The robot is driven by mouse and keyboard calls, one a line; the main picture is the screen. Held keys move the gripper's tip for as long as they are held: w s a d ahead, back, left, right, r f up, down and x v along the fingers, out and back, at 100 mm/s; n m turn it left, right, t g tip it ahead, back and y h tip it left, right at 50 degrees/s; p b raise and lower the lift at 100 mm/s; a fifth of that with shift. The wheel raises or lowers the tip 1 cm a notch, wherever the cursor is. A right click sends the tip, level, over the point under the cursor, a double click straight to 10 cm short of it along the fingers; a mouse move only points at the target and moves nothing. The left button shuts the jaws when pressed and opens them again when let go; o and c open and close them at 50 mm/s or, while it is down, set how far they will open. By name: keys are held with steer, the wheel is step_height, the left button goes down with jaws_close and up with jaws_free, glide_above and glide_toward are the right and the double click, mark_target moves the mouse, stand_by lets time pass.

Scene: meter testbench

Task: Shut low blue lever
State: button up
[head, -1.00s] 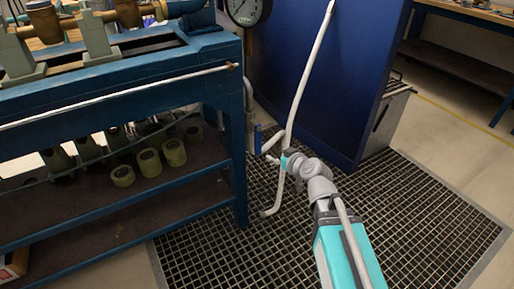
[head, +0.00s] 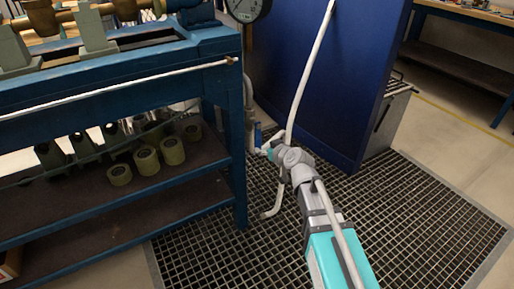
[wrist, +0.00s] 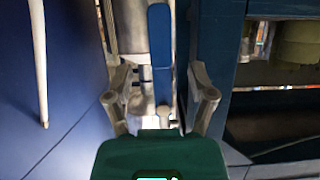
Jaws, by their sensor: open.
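The low blue lever (head: 258,134) stands upright beside the bench leg in the head view, partly hidden by my arm's end. In the wrist view the blue lever (wrist: 159,48) runs upright in the middle, with its lower end at a pale metal fitting. My gripper (wrist: 160,80) is open, with one finger on each side of the lever's lower part and gaps on both sides. I cannot tell whether the lever lies at full depth between the fingers. In the head view my gripper (head: 267,148) is small and close to the lever.
A blue panel (head: 330,75) stands just right of the lever, and the blue bench (head: 120,80) with its leg is to the left. A white pipe (head: 308,75) leans in front of the panel. A gauge (head: 245,8) sits above. Open floor grating (head: 410,215) lies at right.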

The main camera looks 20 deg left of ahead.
mark_target(259, 145)
steer(key=shift+b+x, duration=0.9)
steer(key=shift+x, duration=2.1)
steer(key=shift+r, duration=0.1)
